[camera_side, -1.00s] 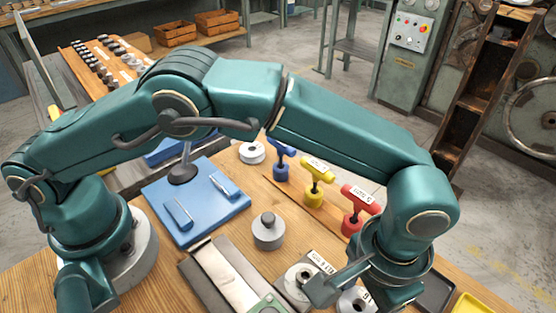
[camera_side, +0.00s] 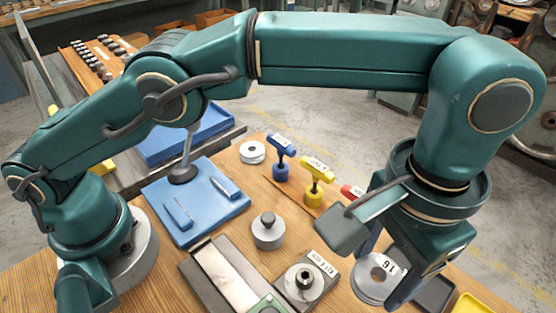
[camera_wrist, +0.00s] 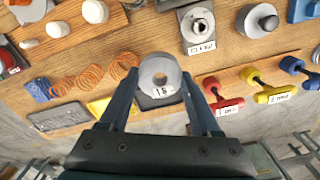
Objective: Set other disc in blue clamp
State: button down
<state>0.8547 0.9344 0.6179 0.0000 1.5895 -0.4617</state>
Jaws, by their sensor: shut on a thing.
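My gripper (camera_side: 386,270) is shut on a grey disc (camera_side: 364,286) with a central hole and a white number label. The wrist view shows the disc (camera_wrist: 148,76) between my fingertips, raised over a dark tray. Another pale disc (camera_side: 252,152) lies flat on the bench at the back. A blue plate (camera_side: 163,205) with two pale blue bars and a grey post stands at the left. A blue T-handled piece (camera_side: 281,158) stands right of the pale disc. I cannot tell whether the plate or this piece is the blue clamp.
A round part with a centre nut (camera_side: 303,282) sits on a labelled dark plate. A grey knobbed weight (camera_side: 268,232) stands at mid-bench. Yellow (camera_side: 316,182) and red (camera_wrist: 222,103) T-handled pieces stand nearby. Several copper-coloured coils (camera_wrist: 90,76) lie on the bench.

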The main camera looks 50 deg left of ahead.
jog(key=shift+w+d+r, duration=0.1)
jog(key=shift+d, duration=0.05)
dwell(0.5)
jog(key=shift+a+f, duration=0.65)
jog(key=shift+f, duration=0.25)
jog(key=a+n, duration=0.1)
jog(key=a, duration=0.4)
jog(key=a+n, duration=0.2)
jog(key=a, duration=0.3)
jog(key=w+a+n, duration=0.1)
jog(key=a+n, duration=0.1)
jog(key=a, duration=0.4)
jog(key=shift+r, duration=0.3)
jog(key=s+a+n, duration=0.7)
jog(key=a, duration=0.6)
jog(key=shift+s+a+f, duration=0.1)
jog(key=shift+a+f, duration=0.05)
jog(key=shift+f, duration=1)
jog(key=shift+s+a+f, duration=0.1)
jog(key=shift+f, duration=1.05)
